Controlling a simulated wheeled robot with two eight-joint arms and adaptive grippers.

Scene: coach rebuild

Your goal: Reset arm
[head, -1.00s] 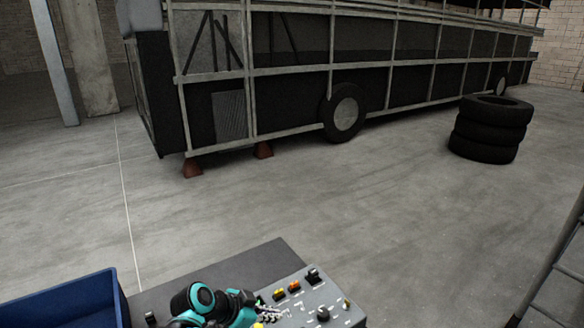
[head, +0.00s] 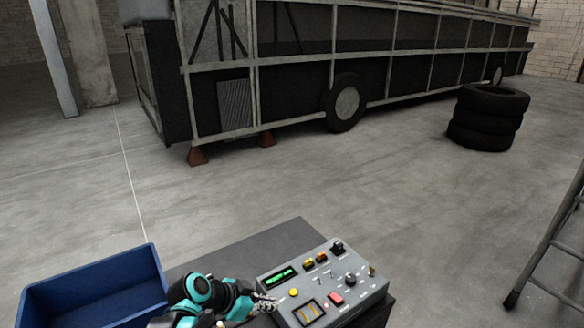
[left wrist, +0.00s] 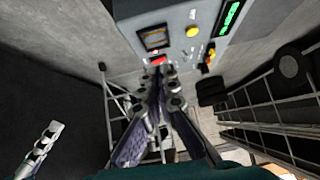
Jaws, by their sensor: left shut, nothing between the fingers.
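A grey control panel (head: 350,299) stands on a dark table at the bottom of the head view. It has a green display (head: 280,277), a yellow button (head: 294,292), a red switch (head: 336,298) and several knobs. My left gripper (head: 266,303), on a black and teal arm, is at the panel's left edge; I cannot tell if it touches. In the left wrist view its fingers (left wrist: 159,76) are together and empty, pointing at the panel (left wrist: 180,15). A pale jointed metal piece (left wrist: 42,143) shows at lower left there; I cannot tell what it belongs to.
A blue bin (head: 95,290) is left of the dark table (head: 235,257). Beyond is open concrete floor, with a stripped coach frame (head: 345,65) behind. Stacked tyres (head: 485,118) stand at the right. A metal ladder (head: 555,235) is at the right edge.

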